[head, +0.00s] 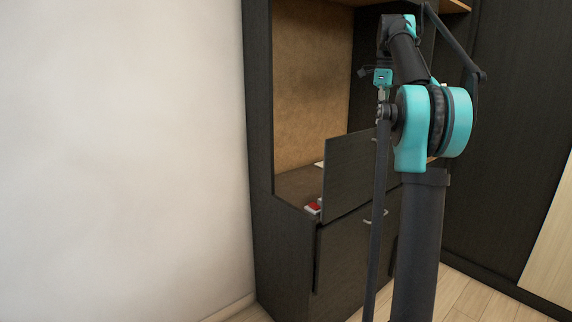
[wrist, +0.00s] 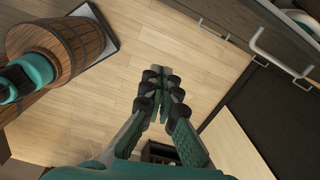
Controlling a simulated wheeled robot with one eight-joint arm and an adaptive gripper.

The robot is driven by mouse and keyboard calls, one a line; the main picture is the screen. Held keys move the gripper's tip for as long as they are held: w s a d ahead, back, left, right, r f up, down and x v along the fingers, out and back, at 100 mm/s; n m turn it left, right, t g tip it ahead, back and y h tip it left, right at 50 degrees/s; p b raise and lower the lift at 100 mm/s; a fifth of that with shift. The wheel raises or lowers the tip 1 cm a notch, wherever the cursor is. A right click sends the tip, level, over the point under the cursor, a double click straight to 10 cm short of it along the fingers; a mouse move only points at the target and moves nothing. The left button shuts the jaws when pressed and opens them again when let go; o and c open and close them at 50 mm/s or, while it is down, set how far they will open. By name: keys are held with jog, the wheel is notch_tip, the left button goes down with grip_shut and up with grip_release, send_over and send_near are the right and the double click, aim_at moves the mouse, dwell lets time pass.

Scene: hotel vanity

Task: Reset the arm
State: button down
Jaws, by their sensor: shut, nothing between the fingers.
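My gripper (wrist: 160,76) shows in the wrist view with its two green and black fingers brought together, shut and empty, above the pale wooden floor (wrist: 135,48). Nothing touches the fingertips. In the head view my arm stands raised and folded in front of the dark cabinet (head: 290,245). I cannot clearly make out the gripper in that view.
A dark panel (head: 347,175) stands upright at the counter's front. A small red and white item (head: 313,207) lies beside it. White wall fills the left. In the wrist view, handles (wrist: 280,55) project from dark fronts, and a brown barrel-like shape (wrist: 72,48) is upper left.

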jog(key=s+a+f+n+t, duration=0.1)
jog(key=s+a+f+n, duration=0.2)
jog(key=f, duration=0.4)
jog(key=s+a+f+n, duration=0.2)
jog(key=s+f+n, duration=0.1)
jog(key=f+n, duration=0.3)
jog(key=s+a+f+n+t, duration=0.1)
jog(key=s+a+f+n, duration=0.15)
jog(key=f, duration=0.55)
jog(key=s+a+f+n+t, duration=0.1)
jog(key=s+a+f+n, duration=0.1)
jog(key=s+f+n, duration=0.5)
jog(key=s+a+f+n, duration=0.3)
jog(key=s+f+n, duration=0.4)
jog(key=s+f, duration=1)
jog(key=shift+s+t, duration=0.4)
jog(key=shift+s, duration=0.2)
